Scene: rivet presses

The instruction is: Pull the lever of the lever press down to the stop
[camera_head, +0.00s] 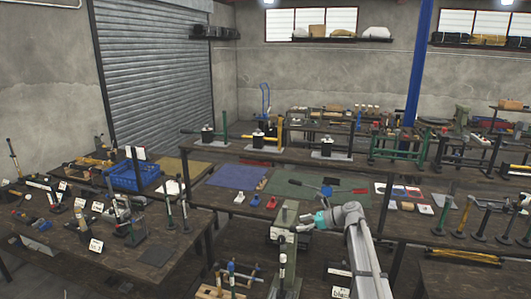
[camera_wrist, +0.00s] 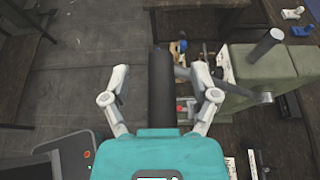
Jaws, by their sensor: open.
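The lever press shows in the wrist view as a pale green body (camera_wrist: 262,75) with a grey round post on top, to the right of my gripper. In the head view its upright body (camera_head: 289,214) stands at the lower middle, partly behind my arm. A thick black lever grip (camera_wrist: 160,88) runs between the fingers of my gripper (camera_wrist: 152,74). The fingers are apart, with a gap on each side of the grip. A grey rod reaches from near the right finger to the press body. I cannot tell how far down the lever stands.
A workbench (camera_head: 160,262) with several small tools stands at the left. Another bench with a blue mat (camera_head: 238,177) and a dark green mat (camera_head: 300,190) lies behind the press. Grey floor (camera_wrist: 90,60) is clear left of the grip.

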